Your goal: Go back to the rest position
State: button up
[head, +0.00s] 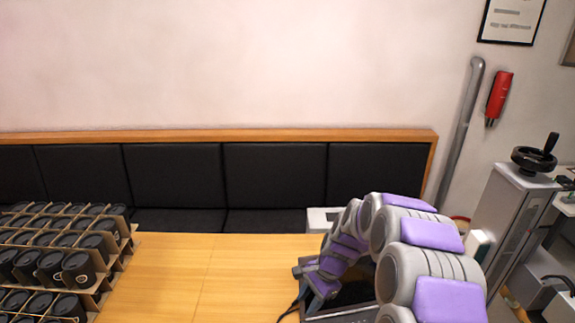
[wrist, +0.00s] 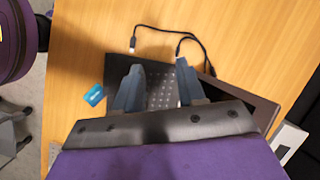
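My gripper (wrist: 160,85) shows in the wrist view with its two dark blue-grey fingers spread apart. It is open, and nothing is visible between the fingertips except the dark laptop-like device (wrist: 262,108) and the table below. The device's perforated or keyed surface shows between the fingers. In the head view my grey and purple arm arches over the right end of the wooden table (head: 190,270), with its end low at the table's right side. The fingertips cannot be made out clearly there.
Stacked cardboard trays (head: 128,240) of black mugs (head: 77,268) stand at the table's left. A black cable (wrist: 165,29) and a small blue card-like item (wrist: 94,95) lie on the table. A grey machine with a black crank (head: 535,157) stands at the right. The table's middle is clear.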

jog(key=s+d+r+n+h+b, duration=0.15)
jog(key=s+r+n, duration=0.45)
jog(key=s+r, duration=0.8)
jog(key=s+d+n+h, duration=0.1)
jog(key=s+d+n, duration=0.1)
jog(key=s, duration=0.8)
jog(key=s+d+n+h, duration=0.1)
jog(key=s+d+n, duration=0.2)
jog(key=s, duration=0.7)
jog(key=shift+s+d+r+n+g+h+b, duration=0.15)
jog(key=shift+s+d+n+g+h+b, duration=0.2)
jog(key=shift+d, duration=0.45)
